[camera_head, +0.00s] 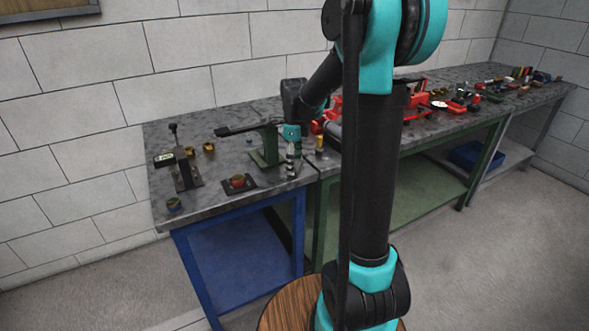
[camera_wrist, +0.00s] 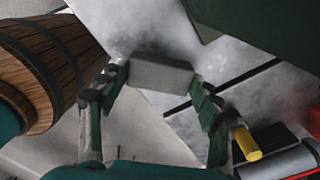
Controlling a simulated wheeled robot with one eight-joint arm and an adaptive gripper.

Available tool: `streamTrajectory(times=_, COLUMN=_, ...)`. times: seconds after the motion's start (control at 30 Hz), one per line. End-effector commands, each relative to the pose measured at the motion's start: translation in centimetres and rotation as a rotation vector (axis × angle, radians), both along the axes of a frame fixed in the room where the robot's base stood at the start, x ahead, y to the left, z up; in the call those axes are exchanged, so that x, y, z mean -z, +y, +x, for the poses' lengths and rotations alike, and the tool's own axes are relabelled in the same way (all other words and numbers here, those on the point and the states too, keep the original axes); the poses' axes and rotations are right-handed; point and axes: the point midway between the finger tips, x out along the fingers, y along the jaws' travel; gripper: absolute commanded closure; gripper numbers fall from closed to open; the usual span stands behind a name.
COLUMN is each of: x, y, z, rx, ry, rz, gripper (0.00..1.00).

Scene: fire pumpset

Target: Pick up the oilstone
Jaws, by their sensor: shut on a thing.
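The oilstone (camera_wrist: 160,73) is a plain grey block in the wrist view, between the tips of my gripper's two green fingers. My gripper (camera_wrist: 157,82) is shut on it, with one fingertip at each end of the block. In the head view my gripper (camera_head: 292,160) hangs pointing down over the front part of the near workbench, beside a green stand (camera_head: 265,150). The oilstone cannot be made out in the head view. Whether the block still touches the bench is not clear.
The near workbench (camera_head: 215,190) carries a dark clamp-like tool (camera_head: 185,172) and small brass parts (camera_head: 208,148). A yellow-ended item (camera_wrist: 248,143) is close to the right finger in the wrist view. Red tools stand on the bench to the right, partly behind my arm.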

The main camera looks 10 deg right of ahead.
Motion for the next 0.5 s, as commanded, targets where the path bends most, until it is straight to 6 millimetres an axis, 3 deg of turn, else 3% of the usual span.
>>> streamTrajectory(times=0.3, x=-0.3, y=0.0, z=0.0, rx=0.0, ry=0.0, rz=0.0, gripper=0.76)
streamTrajectory(times=0.5, x=-1.9, y=0.0, z=0.0, rx=0.0, ry=0.0, rz=0.0, gripper=0.76)
